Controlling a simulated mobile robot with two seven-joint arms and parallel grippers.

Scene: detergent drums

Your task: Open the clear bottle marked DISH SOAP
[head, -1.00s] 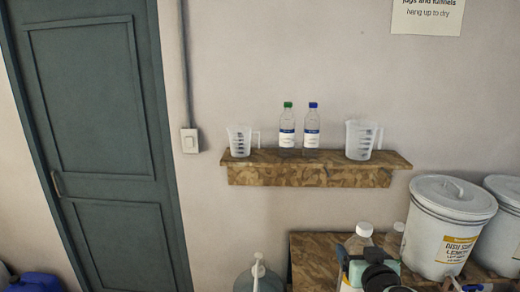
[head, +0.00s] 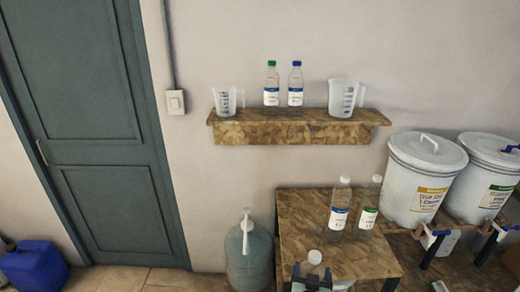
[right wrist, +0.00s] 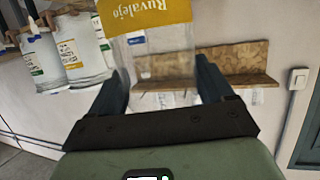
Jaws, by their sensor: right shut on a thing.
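My right gripper (head: 312,278) is at the bottom of the head view, in front of the brown table. It is shut on a clear bottle with a pale cap (head: 315,257). In the right wrist view the bottle (right wrist: 160,55) stands between the fingers and has a yellow band reading "Ruvalejo". Its lower part is hidden in the head view. On the table are a clear bottle with a blue-banded label (head: 338,217) and one with a green-banded label (head: 368,217). I cannot read DISH SOAP on any bottle. My left gripper is out of view.
A wall shelf (head: 290,132) holds green-capped (head: 271,85) and blue-capped (head: 295,85) bottles between two measuring jugs. White lidded drums (head: 425,180) with taps stand right of the table (head: 300,215). A large bluish jug (head: 248,258) stands left of it. The table's left part is clear.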

